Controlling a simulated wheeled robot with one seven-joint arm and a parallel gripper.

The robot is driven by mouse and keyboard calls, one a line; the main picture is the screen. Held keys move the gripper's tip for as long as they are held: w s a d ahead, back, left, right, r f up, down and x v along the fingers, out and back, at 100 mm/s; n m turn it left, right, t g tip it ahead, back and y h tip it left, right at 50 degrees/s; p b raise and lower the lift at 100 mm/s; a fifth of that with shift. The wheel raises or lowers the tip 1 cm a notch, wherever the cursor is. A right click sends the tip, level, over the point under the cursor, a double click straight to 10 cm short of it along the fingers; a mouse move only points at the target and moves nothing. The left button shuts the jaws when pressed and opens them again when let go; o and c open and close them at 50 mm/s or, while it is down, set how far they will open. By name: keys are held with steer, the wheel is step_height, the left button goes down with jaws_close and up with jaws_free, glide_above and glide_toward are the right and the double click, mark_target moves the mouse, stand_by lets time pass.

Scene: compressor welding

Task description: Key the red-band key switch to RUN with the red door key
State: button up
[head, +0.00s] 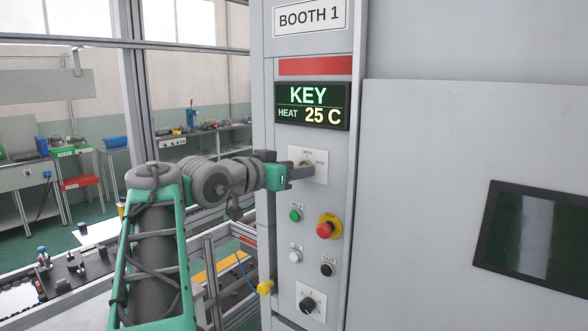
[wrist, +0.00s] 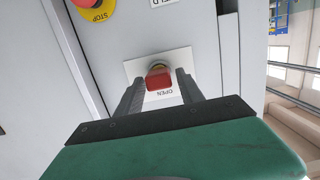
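The key switch plate (head: 319,175) sits on the cabinet front below the display, on the panel with the red band (head: 315,66). The word OPEN shows at its top; the other label is too small to read surely. The red door key (wrist: 159,78) stands at the switch in the wrist view, in front of a yellowish ring. My gripper (head: 305,171) reaches in from the left at the plate. In the wrist view its two fingers (wrist: 160,84) lie on either side of the red key, close to it. Whether they press on it is unclear.
The display (head: 312,106) reads KEY, HEAT 25 C. Below the plate are a green button (head: 295,215), a red stop button (head: 325,229) on yellow, white and black buttons, and a black knob (head: 308,305). A dark window (head: 535,236) is at right; benches stand at left.

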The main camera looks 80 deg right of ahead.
jaws_close()
stand_by(0.8)
stand_by(1.0)
steer(key=shift+f, duration=0.1)
